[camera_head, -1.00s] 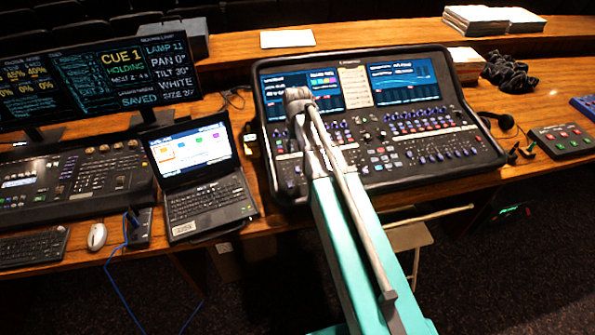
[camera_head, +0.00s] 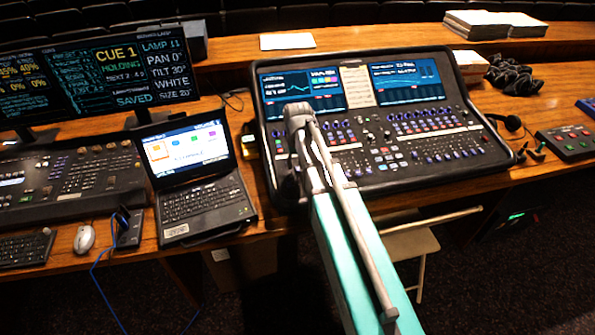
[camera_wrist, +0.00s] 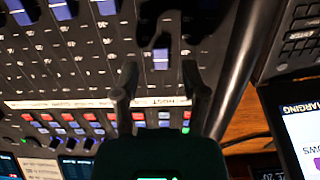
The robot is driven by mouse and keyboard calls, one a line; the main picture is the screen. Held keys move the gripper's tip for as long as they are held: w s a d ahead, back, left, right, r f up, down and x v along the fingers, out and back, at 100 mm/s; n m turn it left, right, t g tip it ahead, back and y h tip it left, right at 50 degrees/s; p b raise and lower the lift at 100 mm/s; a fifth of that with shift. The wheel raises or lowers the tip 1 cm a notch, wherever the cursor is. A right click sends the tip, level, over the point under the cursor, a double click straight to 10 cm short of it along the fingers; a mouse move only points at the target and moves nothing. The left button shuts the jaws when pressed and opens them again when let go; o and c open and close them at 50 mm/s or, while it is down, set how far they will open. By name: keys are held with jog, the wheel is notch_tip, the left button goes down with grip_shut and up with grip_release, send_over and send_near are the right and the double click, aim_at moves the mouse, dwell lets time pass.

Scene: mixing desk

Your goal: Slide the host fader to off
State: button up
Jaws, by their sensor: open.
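The mixing console (camera_head: 440,172) stands on the desk with two lit screens. In the wrist view, a white strip (camera_wrist: 80,103) crosses the console, and the word HOST is printed near its right end. One pale blue fader cap (camera_wrist: 160,58) shows in line with that label, between the fingertips. My gripper (camera_wrist: 160,67) is open, with one finger on each side of this cap. I cannot tell whether the fingers touch it. In the head view, my arm hides most of the gripper, over the console's front left part.
Other blue fader caps (camera_wrist: 60,10) lie left in the wrist view. Coloured buttons (camera_wrist: 70,118) run beside the strip. The console's raised edge (camera_wrist: 240,70) is close on the right. A laptop (camera_head: 205,200) stands left of the console in the head view.

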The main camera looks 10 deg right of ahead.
jog(key=shift+f+b, duration=0.6)
jog(key=shift+f, duration=0.25)
grip_shut()
